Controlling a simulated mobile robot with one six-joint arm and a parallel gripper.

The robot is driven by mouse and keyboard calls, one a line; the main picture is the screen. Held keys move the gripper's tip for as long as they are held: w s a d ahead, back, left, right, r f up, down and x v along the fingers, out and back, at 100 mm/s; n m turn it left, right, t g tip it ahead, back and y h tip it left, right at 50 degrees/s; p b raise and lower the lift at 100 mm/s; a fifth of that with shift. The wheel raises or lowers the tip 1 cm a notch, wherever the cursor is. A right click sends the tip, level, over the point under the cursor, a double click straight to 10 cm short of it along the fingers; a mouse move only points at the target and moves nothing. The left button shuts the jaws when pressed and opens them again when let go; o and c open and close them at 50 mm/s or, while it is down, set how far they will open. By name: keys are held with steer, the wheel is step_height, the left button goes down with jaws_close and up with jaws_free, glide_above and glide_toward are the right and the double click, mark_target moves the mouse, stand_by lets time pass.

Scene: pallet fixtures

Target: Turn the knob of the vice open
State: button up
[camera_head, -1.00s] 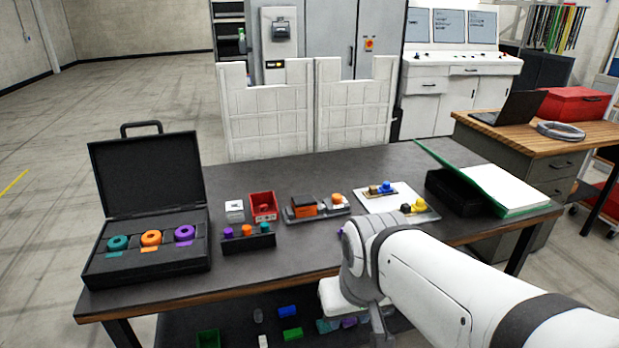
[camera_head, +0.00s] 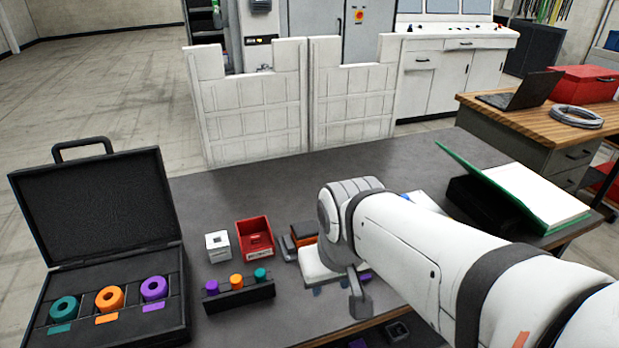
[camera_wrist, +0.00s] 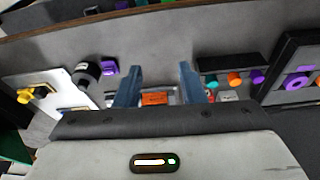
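The vice appears to be the low grey fixture with an orange block (camera_head: 303,232), partly hidden behind my arm in the head view. In the wrist view the orange block (camera_wrist: 155,99) shows between my fingers, partly covered by the gripper body. I cannot make out the vice's knob now; my arm and gripper cover that side. My gripper (camera_wrist: 160,67) is open, its two blue-grey fingers wide apart with nothing held. It points down above the table near the fixture; I cannot tell whether it touches anything.
A red bin (camera_head: 254,238), a white block (camera_head: 218,245) and a black rack (camera_head: 238,295) of coloured pegs stand left of my gripper. An open black case (camera_head: 110,260) is farther left. A black cylinder (camera_wrist: 88,72) and a plate with yellow parts (camera_wrist: 38,92) show in the wrist view.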

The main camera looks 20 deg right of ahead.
steer(key=shift+s+a, duration=0.1)
steer(key=shift+o, duration=1)
steer(key=shift+r, duration=0.1)
steer(key=shift+o, duration=0.8)
steer(key=w+d+r+n+p, duration=0.1)
steer(key=w+d+r, duration=0.1)
steer(key=w, duration=0.6)
steer(key=shift+w+d+r+g+p, duration=0.2)
steer(key=shift+w+g+p, duration=0.1)
steer(key=shift+g+p, duration=0.1)
steer(key=w+d+f+p, duration=0.1)
steer(key=w+d+f, duration=0.1)
steer(key=w+d, duration=0.2)
steer(key=w+d+f+n+g+p, duration=0.1)
steer(key=w+d+f, duration=0.1)
steer(key=w+d, duration=0.2)
steer(key=w+d+f+n+g+p, duration=0.1)
steer(key=w+d, duration=0.3)
steer(key=w, duration=0.5)
steer(key=shift+w+d+f, duration=0.2)
steer(key=shift+w+f, duration=0.1)
steer(key=shift+f, duration=0.3)
steer(key=shift+w+d+f, duration=0.1)
steer(key=shift+d+f, duration=0.05)
steer(key=shift+f, duration=0.1)
step_height(320, 180, down, 8)
steer(key=shift+r+p, duration=0.2)
steer(key=shift+p, duration=0.5)
steer(key=shift+c, duration=0.3)
